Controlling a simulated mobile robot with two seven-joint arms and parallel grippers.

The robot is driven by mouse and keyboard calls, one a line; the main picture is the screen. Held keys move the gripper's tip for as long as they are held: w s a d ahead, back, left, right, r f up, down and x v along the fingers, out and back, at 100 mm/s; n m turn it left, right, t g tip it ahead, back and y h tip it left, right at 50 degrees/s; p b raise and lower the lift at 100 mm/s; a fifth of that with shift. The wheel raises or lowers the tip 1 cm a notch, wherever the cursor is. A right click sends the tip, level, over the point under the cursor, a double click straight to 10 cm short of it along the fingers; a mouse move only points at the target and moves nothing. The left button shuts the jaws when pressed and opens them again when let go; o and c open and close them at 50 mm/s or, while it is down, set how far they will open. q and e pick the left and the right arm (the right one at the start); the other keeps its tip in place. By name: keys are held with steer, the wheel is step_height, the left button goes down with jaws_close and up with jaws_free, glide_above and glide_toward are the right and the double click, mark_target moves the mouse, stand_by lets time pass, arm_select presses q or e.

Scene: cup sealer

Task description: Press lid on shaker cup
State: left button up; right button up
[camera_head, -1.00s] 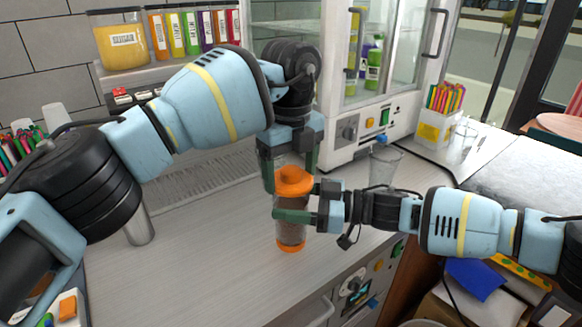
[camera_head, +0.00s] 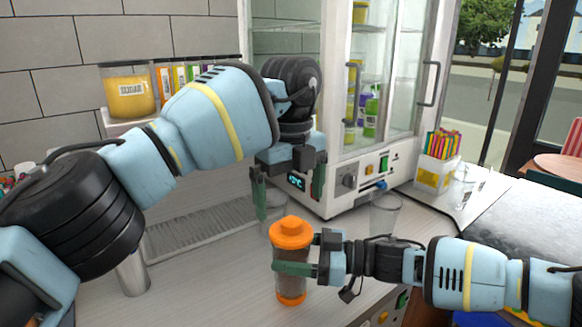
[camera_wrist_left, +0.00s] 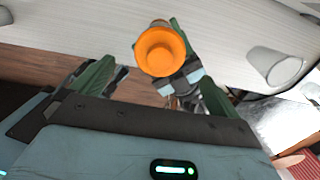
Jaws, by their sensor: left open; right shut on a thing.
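The shaker cup (camera_head: 291,268) is clear with dark contents and an orange base. It stands upright on the counter. The orange lid (camera_head: 290,232) sits on top of it, and its round top also shows in the left wrist view (camera_wrist_left: 160,50). My right gripper (camera_head: 300,270) is shut around the cup's body from the right. My left gripper (camera_head: 290,203) is open and empty, above the lid with its fingers pointing down and clear of it. In the left wrist view its green fingers (camera_wrist_left: 133,72) are spread apart. How tightly the lid is seated cannot be told.
A white glass-door cabinet (camera_head: 345,110) stands behind. A clear empty cup (camera_head: 385,215) is at the right on the counter, and a metal cylinder (camera_head: 133,273) at the left.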

arm_select(q)
step_height(320, 180, up, 6)
stand_by(0.4)
arm_select(e)
steer(key=o, duration=1.4)
steer(key=shift+o, duration=0.2)
arm_select(q)
steer(key=shift+w+f, duration=0.1)
steer(key=shift+f, duration=0.35)
arm_select(e)
steer(key=s+d, duration=0.1)
steer(key=d, duration=0.6)
steer(key=shift+s+d, duration=0.15)
steer(key=shift+d, duration=0.2)
steer(key=shift+f, duration=0.1)
